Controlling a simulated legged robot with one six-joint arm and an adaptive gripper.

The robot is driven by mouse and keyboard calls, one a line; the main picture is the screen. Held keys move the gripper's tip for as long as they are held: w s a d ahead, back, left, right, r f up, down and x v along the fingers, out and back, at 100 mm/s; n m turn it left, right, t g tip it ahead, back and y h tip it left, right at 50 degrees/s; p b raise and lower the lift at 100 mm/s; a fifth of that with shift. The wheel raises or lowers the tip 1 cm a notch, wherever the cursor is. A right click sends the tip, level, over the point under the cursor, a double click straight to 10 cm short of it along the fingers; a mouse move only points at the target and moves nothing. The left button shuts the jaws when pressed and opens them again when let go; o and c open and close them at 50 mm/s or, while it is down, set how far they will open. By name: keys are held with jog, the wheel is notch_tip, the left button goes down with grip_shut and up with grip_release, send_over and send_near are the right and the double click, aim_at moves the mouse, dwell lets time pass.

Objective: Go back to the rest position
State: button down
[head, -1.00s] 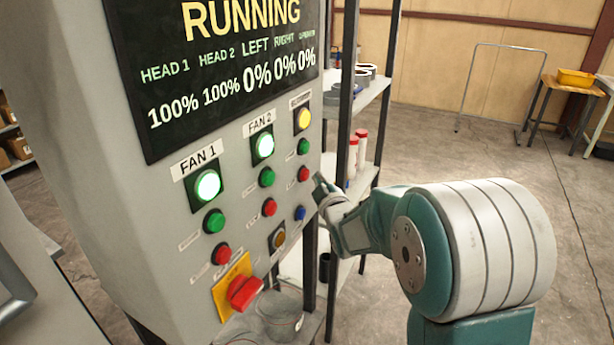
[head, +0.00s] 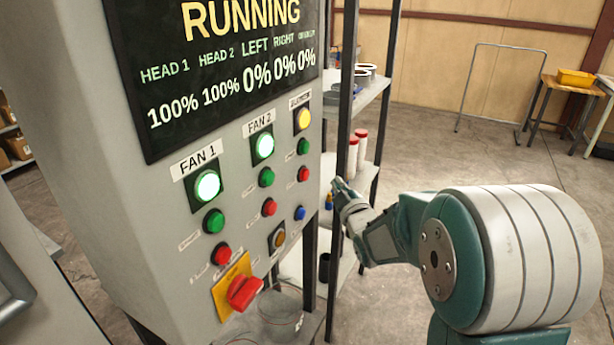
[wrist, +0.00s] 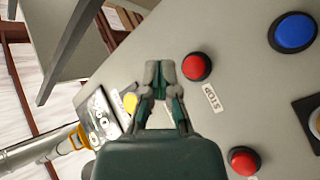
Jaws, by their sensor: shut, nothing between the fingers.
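My gripper (head: 338,184) is shut and empty, held in front of the right edge of the grey control panel (head: 100,90) in the head view. It is apart from the buttons there. In the wrist view my gripper (wrist: 160,68) shows its fingers together, with a red button (wrist: 196,66) beside them. A blue button (wrist: 292,32) and another red button (wrist: 244,160) also show there. On the panel, the Fan 1 lamp (head: 207,185) and Fan 2 lamp (head: 263,145) glow green, and a yellow lamp (head: 303,118) is lit. The screen (head: 220,60) reads RUNNING.
A red rotary switch (head: 243,291) juts out low on the panel. A shelf rack (head: 347,100) with bottles (head: 357,155) stands behind my gripper. A metal frame (head: 508,46) and a table with a yellow bin (head: 576,78) stand further back. Open concrete floor lies at right.

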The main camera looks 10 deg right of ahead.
jog(key=s+m+g+h, duration=0.1)
jog(key=s+m+g, duration=0.4)
jog(key=s, duration=1.2)
jog(key=s+a+m+g+h, duration=0.1)
jog(key=s+m+g, duration=0.5)
jog(key=s, duration=1.2)
jog(key=shift+a+f+g+h, duration=0.25)
jog(key=shift+f+g+h, duration=0.1)
jog(key=shift+g, duration=0.65)
